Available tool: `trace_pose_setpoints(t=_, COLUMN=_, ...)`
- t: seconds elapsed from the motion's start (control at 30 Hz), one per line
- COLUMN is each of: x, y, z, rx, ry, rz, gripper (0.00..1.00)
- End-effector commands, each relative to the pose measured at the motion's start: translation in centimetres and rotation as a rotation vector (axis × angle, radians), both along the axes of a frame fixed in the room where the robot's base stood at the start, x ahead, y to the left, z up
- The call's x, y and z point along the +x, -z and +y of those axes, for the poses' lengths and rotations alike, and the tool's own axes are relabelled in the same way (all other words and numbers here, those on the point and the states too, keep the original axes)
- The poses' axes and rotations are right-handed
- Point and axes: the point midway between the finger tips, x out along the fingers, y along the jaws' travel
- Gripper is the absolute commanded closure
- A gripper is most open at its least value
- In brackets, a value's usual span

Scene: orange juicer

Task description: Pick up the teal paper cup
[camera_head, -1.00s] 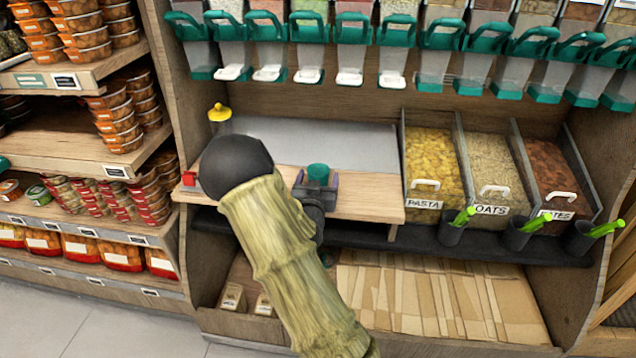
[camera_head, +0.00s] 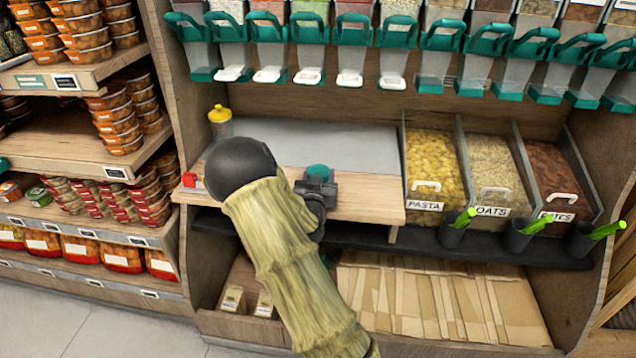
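The teal paper cup (camera_head: 318,170) is at the front of the wooden counter, in the middle of the head view. Only its upper part shows; my gripper hides the rest. My gripper (camera_head: 317,184) is right at the cup, on its near side, with a finger showing at the cup's right. I cannot tell whether the fingers touch the cup or how far apart they are. The cup's rim looks slightly tilted, and I cannot tell whether its base rests on the counter.
Bins of pasta (camera_head: 433,165), oats and dates stand at the right. Dispensers (camera_head: 352,45) hang above. The grey panel (camera_head: 345,145) behind the cup is clear.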

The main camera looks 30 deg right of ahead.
Motion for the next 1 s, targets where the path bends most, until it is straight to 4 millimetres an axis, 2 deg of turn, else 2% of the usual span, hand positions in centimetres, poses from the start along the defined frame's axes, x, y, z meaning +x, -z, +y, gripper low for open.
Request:
trace_pose_setpoints(t=0.37, x=0.0, y=-0.7, z=0.0, rx=0.000, ry=0.000, rz=-0.001, gripper=0.72)
trace_pose_setpoints(t=0.47, x=-0.7, y=-0.7, z=0.6, rx=0.001, ry=-0.001, rz=0.001, gripper=0.72)
trace_pose_setpoints(t=0.67, x=-3.9, y=-0.6, z=2.8, rx=0.002, ry=-0.002, rz=0.003, gripper=0.72)
trace_pose_setpoints(t=1.0, x=-10.9, y=-0.6, z=7.5, rx=0.001, ry=-0.004, rz=0.003, gripper=0.72)
